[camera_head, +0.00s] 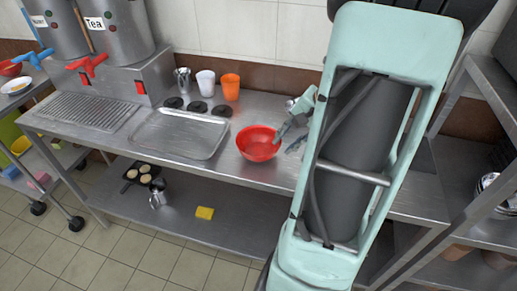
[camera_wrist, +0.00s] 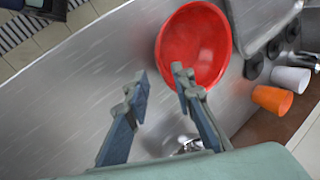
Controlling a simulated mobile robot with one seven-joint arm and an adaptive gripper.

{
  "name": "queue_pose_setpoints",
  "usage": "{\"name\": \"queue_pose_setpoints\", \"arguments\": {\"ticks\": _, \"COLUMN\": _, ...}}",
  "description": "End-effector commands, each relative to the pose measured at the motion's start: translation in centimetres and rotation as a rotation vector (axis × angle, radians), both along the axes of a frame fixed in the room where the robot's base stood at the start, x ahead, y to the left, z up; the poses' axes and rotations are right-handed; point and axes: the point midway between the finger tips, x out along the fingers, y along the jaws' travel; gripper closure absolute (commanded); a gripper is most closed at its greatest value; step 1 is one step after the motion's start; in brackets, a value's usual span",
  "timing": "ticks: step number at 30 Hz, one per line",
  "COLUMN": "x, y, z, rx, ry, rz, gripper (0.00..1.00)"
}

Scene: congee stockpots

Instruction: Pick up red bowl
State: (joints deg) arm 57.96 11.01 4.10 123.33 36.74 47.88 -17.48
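The red bowl (camera_head: 258,143) stands upright and looks empty on the steel counter, right of the metal tray in the head view. In the wrist view the red bowl (camera_wrist: 193,45) lies just beyond my fingertips, toward the right finger. My gripper (camera_wrist: 158,88) is open, with a clear gap between the two fingers and nothing in it. In the head view my gripper (camera_head: 292,138) is at the bowl's right side, partly hidden by my arm. The right fingertip overlaps the bowl's near edge in the wrist view; I cannot tell whether it touches.
An orange cup (camera_head: 231,87), a white cup (camera_head: 206,83) and a metal cup (camera_head: 183,80) stand behind the bowl. A metal tray (camera_head: 180,134) lies left of it. A tea urn (camera_head: 118,30) stands further left.

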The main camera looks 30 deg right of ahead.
Motion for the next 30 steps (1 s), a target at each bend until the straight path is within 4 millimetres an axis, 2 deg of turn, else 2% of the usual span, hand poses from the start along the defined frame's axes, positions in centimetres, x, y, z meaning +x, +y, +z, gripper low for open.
{"name": "queue_pose_setpoints", "arguments": {"ticks": 9, "x": 2.0, "y": 1.3, "z": -3.7, "rx": 0.001, "ry": 0.001, "rz": 0.002, "gripper": 0.77}}
{"name": "queue_pose_setpoints", "arguments": {"ticks": 18, "x": 2.3, "y": 1.4, "z": -4.2, "rx": -0.001, "ry": 0.0, "rz": 0.002, "gripper": 0.77}}
{"name": "queue_pose_setpoints", "arguments": {"ticks": 19, "x": 2.3, "y": 1.4, "z": -4.2, "rx": -0.001, "ry": 0.0, "rz": 0.002, "gripper": 0.78}}
{"name": "queue_pose_setpoints", "arguments": {"ticks": 25, "x": 2.3, "y": 1.4, "z": -4.2, "rx": -0.001, "ry": 0.0, "rz": 0.002, "gripper": 1.0}}
{"name": "queue_pose_setpoints", "arguments": {"ticks": 30, "x": 2.3, "y": 1.4, "z": -4.2, "rx": -0.001, "ry": 0.0, "rz": 0.002, "gripper": 1.0}}
